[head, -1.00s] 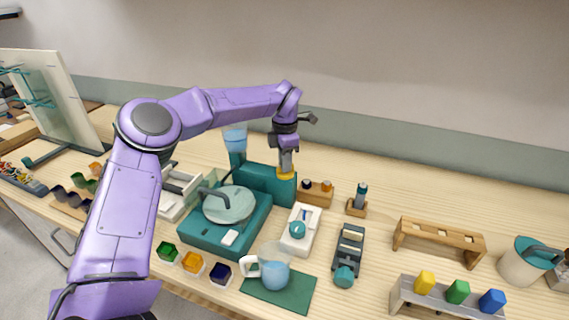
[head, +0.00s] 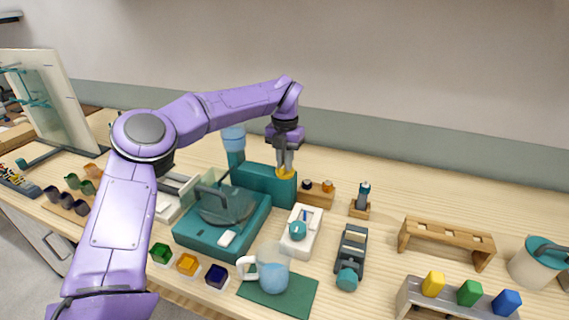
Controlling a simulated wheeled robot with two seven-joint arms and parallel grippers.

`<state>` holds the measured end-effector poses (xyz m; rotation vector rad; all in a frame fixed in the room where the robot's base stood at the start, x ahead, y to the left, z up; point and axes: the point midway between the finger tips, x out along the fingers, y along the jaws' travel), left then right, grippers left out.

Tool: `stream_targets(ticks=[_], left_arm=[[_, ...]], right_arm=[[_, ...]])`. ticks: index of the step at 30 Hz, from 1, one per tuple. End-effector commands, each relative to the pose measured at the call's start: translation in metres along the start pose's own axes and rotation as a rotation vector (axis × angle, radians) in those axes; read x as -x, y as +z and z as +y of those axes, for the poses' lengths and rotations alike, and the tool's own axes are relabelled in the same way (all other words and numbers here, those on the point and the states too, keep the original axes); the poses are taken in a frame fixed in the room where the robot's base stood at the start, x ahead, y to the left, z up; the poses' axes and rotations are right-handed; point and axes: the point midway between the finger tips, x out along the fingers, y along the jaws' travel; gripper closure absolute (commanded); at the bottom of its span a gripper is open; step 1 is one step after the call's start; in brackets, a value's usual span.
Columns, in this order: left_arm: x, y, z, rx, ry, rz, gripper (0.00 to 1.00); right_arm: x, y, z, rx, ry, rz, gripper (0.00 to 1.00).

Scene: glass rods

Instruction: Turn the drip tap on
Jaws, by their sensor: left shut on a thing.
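My left gripper (head: 285,168) points down at the right end of the teal machine (head: 222,236). It is shut on a yellow-orange knob (head: 286,175) on top of the machine's raised back block (head: 265,184); I take this knob for the drip tap. The fingers cover part of the knob, so its exact angle is hidden. A clear reservoir with blue water (head: 233,138) stands behind the block, partly hidden by my arm. A round disc (head: 227,206) sits on the machine in front of the block, with a dark arm over it. My right gripper is not in view.
A wooden holder (head: 318,194) stands close right of the knob. A jug of blue water (head: 272,271) stands on a green mat (head: 300,297) in front. Small coloured pots (head: 187,263) line the front edge. A wooden rack (head: 446,239) stands right. Bare table lies behind.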

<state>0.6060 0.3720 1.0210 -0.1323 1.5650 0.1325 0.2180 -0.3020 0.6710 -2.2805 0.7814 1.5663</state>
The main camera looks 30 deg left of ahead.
Motion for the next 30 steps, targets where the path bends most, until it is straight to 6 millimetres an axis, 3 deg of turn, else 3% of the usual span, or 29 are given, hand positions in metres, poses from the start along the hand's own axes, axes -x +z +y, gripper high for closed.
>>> stream_targets(ticks=[22,23,24,25,30], left_arm=[[-0.0036,-0.0013,-0.0003,0.084,0.001,0.009,1.0],[-0.0036,-0.0013,-0.0003,0.084,0.001,0.009,0.79],[-0.0035,-0.0012,-0.0002,0.084,0.001,0.008,0.66],[-0.0033,-0.0011,-0.0002,0.084,0.001,0.008,0.6],[-0.0016,-0.0005,0.0,0.083,0.0,0.004,0.6]], right_arm=[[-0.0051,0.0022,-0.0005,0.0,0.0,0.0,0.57],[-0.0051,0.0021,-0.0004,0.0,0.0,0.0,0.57],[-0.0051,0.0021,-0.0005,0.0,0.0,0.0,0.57],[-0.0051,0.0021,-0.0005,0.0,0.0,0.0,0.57],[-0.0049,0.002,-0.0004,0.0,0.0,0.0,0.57]])
